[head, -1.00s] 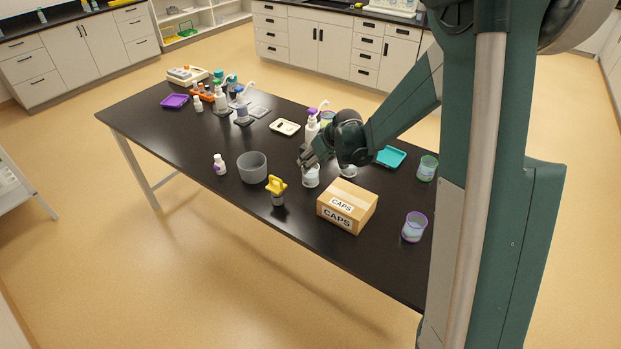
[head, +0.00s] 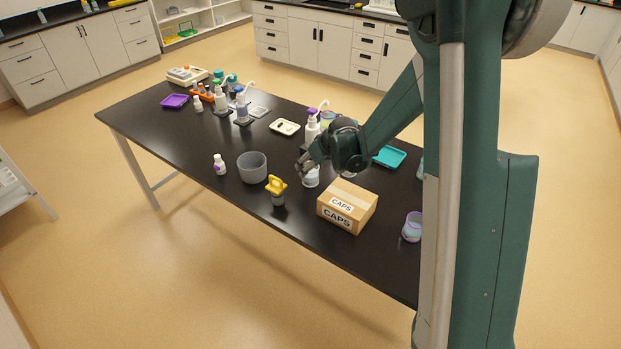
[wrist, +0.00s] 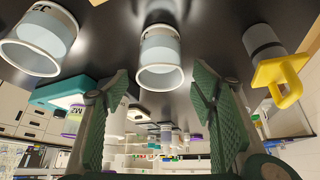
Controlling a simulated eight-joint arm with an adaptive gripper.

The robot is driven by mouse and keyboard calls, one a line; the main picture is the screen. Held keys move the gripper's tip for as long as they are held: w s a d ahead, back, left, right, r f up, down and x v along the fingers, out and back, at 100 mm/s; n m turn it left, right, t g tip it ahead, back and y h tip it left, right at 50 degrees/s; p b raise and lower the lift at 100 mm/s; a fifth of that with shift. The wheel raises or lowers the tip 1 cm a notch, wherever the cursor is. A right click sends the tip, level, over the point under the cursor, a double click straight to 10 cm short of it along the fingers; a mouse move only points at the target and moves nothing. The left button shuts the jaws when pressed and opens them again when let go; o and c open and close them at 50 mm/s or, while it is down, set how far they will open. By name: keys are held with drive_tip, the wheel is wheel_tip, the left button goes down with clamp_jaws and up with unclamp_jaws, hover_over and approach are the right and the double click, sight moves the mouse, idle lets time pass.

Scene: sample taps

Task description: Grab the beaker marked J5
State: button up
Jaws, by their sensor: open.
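My gripper (head: 305,165) is open and empty. In the wrist view its two fingers (wrist: 160,78) stand apart, with a clear beaker (wrist: 160,50) lined up in the gap just beyond the tips. This beaker holds pale contents and shows no readable mark. It also shows in the head view (head: 311,179), just below the gripper. A second similar beaker (wrist: 40,42) stands at the upper left of the wrist view, with a dark upside-down mark too cut off to read surely. In the head view it (head: 348,173) is mostly hidden behind my wrist.
A yellow-handled item (head: 277,190) stands left of the near beaker, and a CAPS box (head: 345,206) lies in front. A grey tub (head: 252,168), a pump bottle (head: 312,130), a teal tray (head: 390,156) and a purple-rimmed beaker (head: 411,228) are nearby.

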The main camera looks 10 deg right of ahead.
drive_tip(key=shift+x, duration=1.35)
drive_tip(key=c, duration=1.3)
